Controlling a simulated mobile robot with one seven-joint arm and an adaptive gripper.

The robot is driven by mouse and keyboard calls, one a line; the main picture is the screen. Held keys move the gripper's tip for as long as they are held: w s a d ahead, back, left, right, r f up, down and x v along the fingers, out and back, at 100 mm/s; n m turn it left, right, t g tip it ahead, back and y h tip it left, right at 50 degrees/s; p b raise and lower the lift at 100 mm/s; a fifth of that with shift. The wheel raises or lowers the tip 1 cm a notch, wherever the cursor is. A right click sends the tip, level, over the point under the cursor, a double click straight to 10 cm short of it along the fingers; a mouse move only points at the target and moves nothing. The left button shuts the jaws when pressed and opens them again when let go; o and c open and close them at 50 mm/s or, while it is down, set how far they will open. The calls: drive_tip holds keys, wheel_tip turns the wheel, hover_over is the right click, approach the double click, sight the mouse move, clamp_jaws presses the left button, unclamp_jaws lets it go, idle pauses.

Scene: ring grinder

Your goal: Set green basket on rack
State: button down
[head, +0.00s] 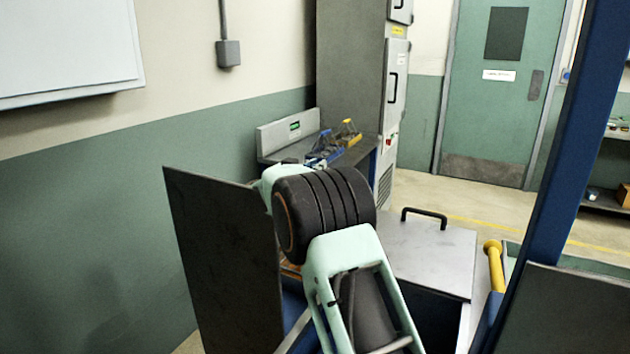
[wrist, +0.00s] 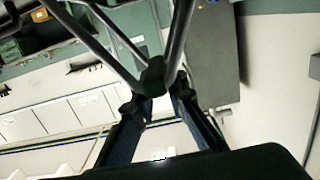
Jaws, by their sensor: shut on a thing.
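In the wrist view my gripper (wrist: 161,92) is shut on a dark green grip piece (wrist: 152,74). Grey metal bars (wrist: 120,45) spread from this piece to the top of the picture, like a basket's handle. The basket's body cannot be made out. In the head view the gripper and basket are hidden behind or below my arm. A blue upright post (head: 572,150) with a dark panel (head: 585,310) stands at the right, and open shelves (head: 612,200) show behind it. I cannot tell which of these is the rack.
A grey metal box lid (head: 430,255) with a black handle lies right of my arm. A yellow-knobbed lever (head: 494,262) stands beside it. A dark upright panel (head: 222,262) is close on the left. A bench (head: 290,133) with blue and yellow items is behind. Floor shows before the green door (head: 500,120).

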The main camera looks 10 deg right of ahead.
drive_tip(key=shift+w+f, duration=0.35)
drive_tip(key=shift+w, duration=0.1)
wheel_tip(320, 180, down, 3)
drive_tip(key=shift+w+f+b, duration=0.15)
drive_tip(key=shift+b, duration=0.2)
drive_tip(key=c, duration=2.4)
unclamp_jaws()
drive_tip(key=shift+f, duration=0.3)
drive_tip(key=o, duration=0.5)
drive_tip(key=shift+r, duration=0.1)
drive_tip(key=shift+c, duration=0.2)
drive_tip(key=shift+r, duration=0.2)
drive_tip(key=v, duration=1.2)
